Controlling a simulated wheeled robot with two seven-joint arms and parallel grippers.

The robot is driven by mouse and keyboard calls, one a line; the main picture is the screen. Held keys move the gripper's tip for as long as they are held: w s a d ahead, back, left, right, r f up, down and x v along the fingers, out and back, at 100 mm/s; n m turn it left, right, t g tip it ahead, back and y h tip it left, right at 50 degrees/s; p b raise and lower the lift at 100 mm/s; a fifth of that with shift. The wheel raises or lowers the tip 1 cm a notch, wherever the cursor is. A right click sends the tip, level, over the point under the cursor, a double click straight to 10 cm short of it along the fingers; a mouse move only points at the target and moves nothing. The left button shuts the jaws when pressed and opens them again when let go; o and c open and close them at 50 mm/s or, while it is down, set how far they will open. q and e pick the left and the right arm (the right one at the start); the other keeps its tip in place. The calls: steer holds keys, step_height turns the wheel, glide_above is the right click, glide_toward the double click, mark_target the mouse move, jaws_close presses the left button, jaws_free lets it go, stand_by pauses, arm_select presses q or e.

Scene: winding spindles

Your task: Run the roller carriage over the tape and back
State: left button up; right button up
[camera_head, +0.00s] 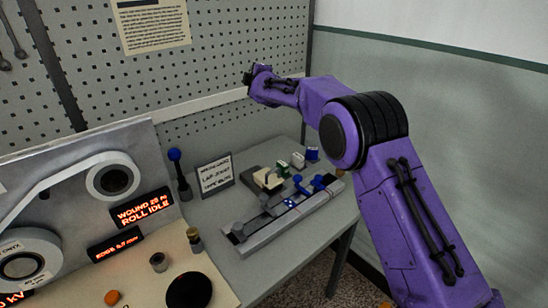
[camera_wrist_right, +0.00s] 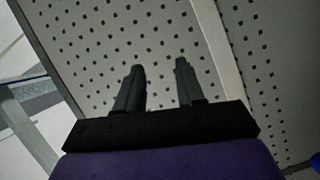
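A long grey rail fixture (camera_head: 262,238) lies on the grey table, with blue-handled parts (camera_head: 300,186) on it, likely the roller carriage. A small blue piece with white dots (camera_head: 290,203) sits on the near part of the rail. The tape cannot be told apart at this size. My right gripper (camera_head: 248,77) is raised near the pegboard, well above and behind the fixture. In the wrist view its two fingers (camera_wrist_right: 157,82) are apart with nothing between them. My left gripper is not in view.
A winding machine with a reel (camera_head: 112,180) and lit displays (camera_head: 142,208) stands at the left. A blue-knobbed post (camera_head: 176,168) and a sign (camera_head: 215,175) stand behind the rail. Small green, white and blue items (camera_head: 298,160) sit at the table's back. The pegboard (camera_head: 235,45) rises behind.

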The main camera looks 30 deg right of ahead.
steer(key=s+f+n+g+y, duration=0.45)
steer(key=s+f+g, duration=0.3)
steer(key=f, duration=0.35)
steer(key=n+g, duration=0.3)
steer(key=g, duration=0.4)
glide_toward(268, 173)
steer(key=f+p, duration=0.1)
steer(key=f, duration=0.1)
steer(key=w+d+f+p, duration=0.1)
steer(key=f, duration=0.2)
steer(key=d+f+p, duration=0.1)
steer(key=f, duration=0.1)
steer(key=shift+w+f, duration=0.3)
steer(key=shift+f, duration=0.1)
jaws_close()
